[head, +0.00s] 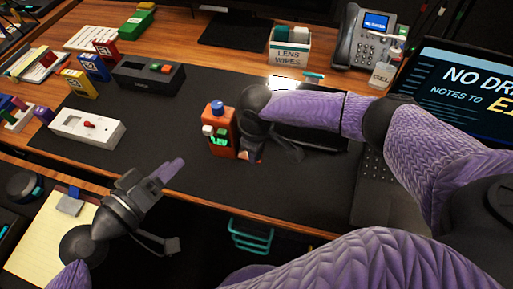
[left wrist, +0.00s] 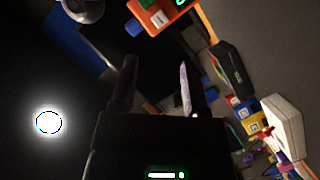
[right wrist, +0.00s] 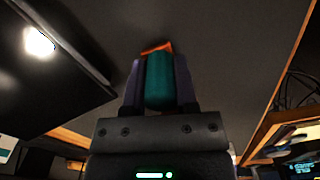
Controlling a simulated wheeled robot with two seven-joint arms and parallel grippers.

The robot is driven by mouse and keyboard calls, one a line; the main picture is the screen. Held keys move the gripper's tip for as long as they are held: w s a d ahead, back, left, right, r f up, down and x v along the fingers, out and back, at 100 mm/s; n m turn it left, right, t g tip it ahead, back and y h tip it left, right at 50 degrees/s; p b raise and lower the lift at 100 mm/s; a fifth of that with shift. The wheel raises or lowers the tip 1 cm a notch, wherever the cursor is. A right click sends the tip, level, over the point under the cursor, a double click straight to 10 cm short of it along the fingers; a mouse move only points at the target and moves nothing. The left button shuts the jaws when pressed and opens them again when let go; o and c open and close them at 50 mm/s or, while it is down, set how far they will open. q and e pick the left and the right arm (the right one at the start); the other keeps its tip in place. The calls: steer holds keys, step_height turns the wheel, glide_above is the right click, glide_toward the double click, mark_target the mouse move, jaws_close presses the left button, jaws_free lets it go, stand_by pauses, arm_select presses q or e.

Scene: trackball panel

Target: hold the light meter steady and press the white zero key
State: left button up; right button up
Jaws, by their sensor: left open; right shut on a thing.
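The light meter (head: 221,142) is an orange box with a blue dome on top, standing on the dark mat. The left wrist view shows the meter (left wrist: 172,18) and white key (left wrist: 160,18) beyond the fingertips.
A lens wipes box (head: 288,48) and phone (head: 373,38) stand behind. The mat between the left gripper and meter is clear.

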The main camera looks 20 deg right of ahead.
arm_select(q)
jaws_close()
stand_by(1.8)
